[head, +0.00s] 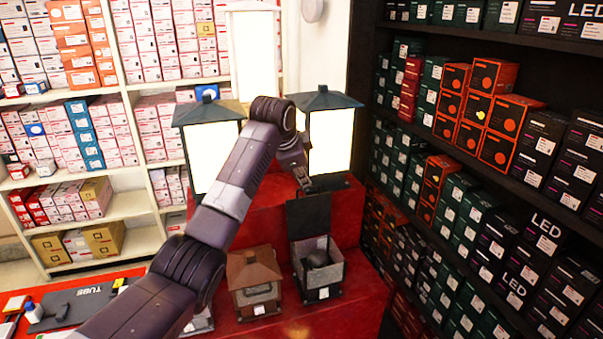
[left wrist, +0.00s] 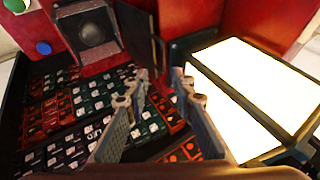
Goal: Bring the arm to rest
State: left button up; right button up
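My left arm reaches up from the lower left in the head view, with my left gripper (head: 306,186) above an open grey box (head: 318,292). The box's dark lid (head: 309,216) stands raised, and a dark round object (head: 317,259) lies inside. In the left wrist view my left gripper (left wrist: 159,74) has its two fingers apart with nothing between them. The open box (left wrist: 70,25) with the dark round object (left wrist: 97,32) shows at the upper left there. My right gripper is in neither view.
Lit lanterns flank the arm, one on the left (head: 212,155) and one on the right (head: 331,140); the right one is close to the gripper. A small brown-roofed lantern (head: 254,280) stands beside the open box on the red stand (head: 352,310). Shelves of boxes (head: 480,115) line the right.

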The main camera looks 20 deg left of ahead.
pick_arm(q)
jog(key=shift+s+r, duration=0.3)
jog(key=shift+f, duration=0.1)
